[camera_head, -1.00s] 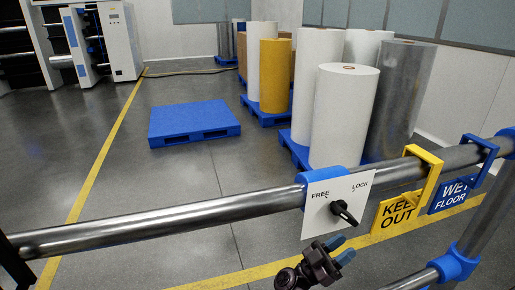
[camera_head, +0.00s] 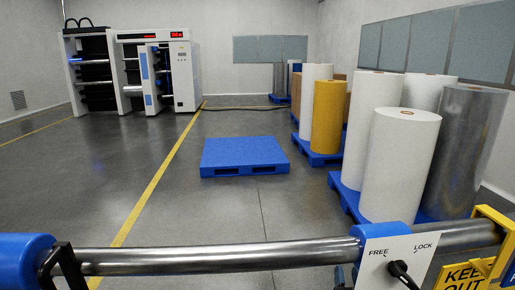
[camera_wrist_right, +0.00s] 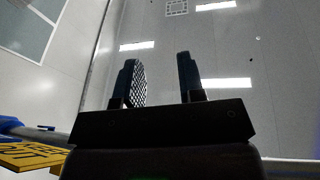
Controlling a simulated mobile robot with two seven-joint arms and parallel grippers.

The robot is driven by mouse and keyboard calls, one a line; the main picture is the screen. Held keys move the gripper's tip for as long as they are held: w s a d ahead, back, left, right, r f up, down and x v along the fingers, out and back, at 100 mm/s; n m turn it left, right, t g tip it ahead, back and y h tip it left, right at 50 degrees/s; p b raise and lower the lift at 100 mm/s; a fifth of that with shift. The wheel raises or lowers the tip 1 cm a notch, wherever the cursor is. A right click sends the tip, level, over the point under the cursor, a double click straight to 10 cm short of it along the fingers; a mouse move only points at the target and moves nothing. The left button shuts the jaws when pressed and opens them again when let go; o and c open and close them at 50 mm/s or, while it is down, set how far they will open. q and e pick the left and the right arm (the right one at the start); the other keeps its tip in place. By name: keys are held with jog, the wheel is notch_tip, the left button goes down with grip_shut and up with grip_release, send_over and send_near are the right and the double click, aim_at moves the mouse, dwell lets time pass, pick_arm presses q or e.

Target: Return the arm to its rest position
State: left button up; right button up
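My right gripper (camera_wrist_right: 158,80) is open in the right wrist view, its two dark fingers apart with nothing between them. It points up toward the ceiling. In the head view only a small dark and blue part of it (camera_head: 340,277) shows at the bottom edge, just left of the white FREE/LOCK panel (camera_head: 378,258); the rest is hidden or out of frame. The panel carries a black knob (camera_head: 401,270) and is apart from the fingers in the wrist view. My left gripper is in neither view now.
A metal rail (camera_head: 215,257) with blue fittings crosses the front. A yellow KEEP OUT sign (camera_head: 462,277) hangs at right. Beyond are an empty blue pallet (camera_head: 243,152), several upright rolls (camera_head: 402,165) and a white machine (camera_head: 182,75). The grey floor between is mostly clear.

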jog(key=s+d+f+n+g, duration=0.1)
jog(key=s+f+g, duration=0.2)
jog(key=s, duration=0.7)
jog(key=s+d+f+n+g+y, duration=0.1)
jog(key=s+d+f+g, duration=0.1)
jog(key=s+f+g, duration=0.2)
jog(key=s+d+f+n+g, duration=0.1)
jog(key=s+d+f+g, duration=0.1)
jog(key=s+f, duration=0.7)
jog(key=s+g, duration=0.1)
jog(key=s, duration=0.6)
jog(key=shift+s+p, duration=0.3)
jog(key=shift+s, duration=0.05)
